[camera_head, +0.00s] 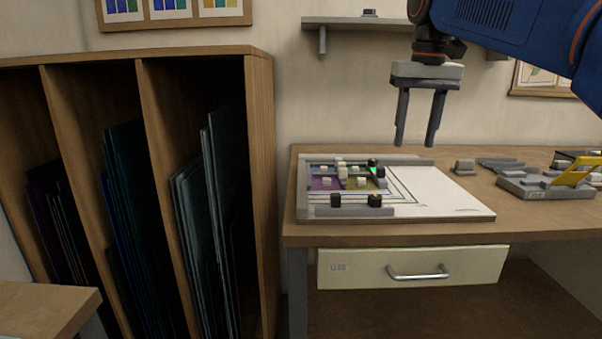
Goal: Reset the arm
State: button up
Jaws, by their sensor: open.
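My gripper (414,143) hangs from my blue arm at the upper right, fingers pointing down. Its two grey fingers are apart with nothing between them. It is in the air above the back right part of the white work board (440,207), not touching it. On the board's left part lie coloured glass pieces (322,184) with several small white blocks and black-topped pieces (375,200) on and around them. Grey bars (340,211) edge this work.
A wooden rack (262,180) with upright glass sheets (195,220) stands left of the workbench (400,238). A grey tool holder with a yellow part (573,172) sits on the bench's right. A grey shelf (350,21) is on the wall behind. A drawer (350,268) is shut below.

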jog(key=s+d+f+t, duration=0.1)
jog(key=s+d+f, duration=0.1)
jog(key=s+f, duration=1)
jog(key=s+d+f+t, duration=0.2)
jog(key=s+f, duration=1.1)
jog(key=f, duration=0.8)
jog(key=shift+s+d+f+n+t, duration=0.25)
jog(key=shift+s+f+n+t, duration=0.05)
jog(key=shift+f, duration=0.05)
